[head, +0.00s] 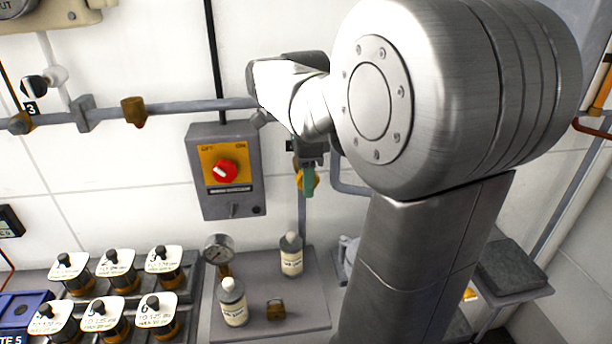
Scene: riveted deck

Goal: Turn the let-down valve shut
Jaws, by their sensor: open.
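A small valve with a green handle (309,182) and a yellow-brass body sits on a vertical grey pipe, right of the switch box. No label reading let-down valve can be made out, so I cannot tell for sure that this is it. My gripper (308,160) is just above the green handle in the picture, with open jaws and nothing seen between them. The jaw tips are small and dark, and I cannot tell whether they touch the handle. My own arm hides the wall and pipes to the right.
A grey switch box (227,171) with a red knob hangs on the wall. A horizontal grey pipe (190,106) runs above it. Below, a grey shelf (300,315) holds two white bottles, a gauge (219,249) and a brass padlock (275,309). Several labelled jars (115,264) stand left.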

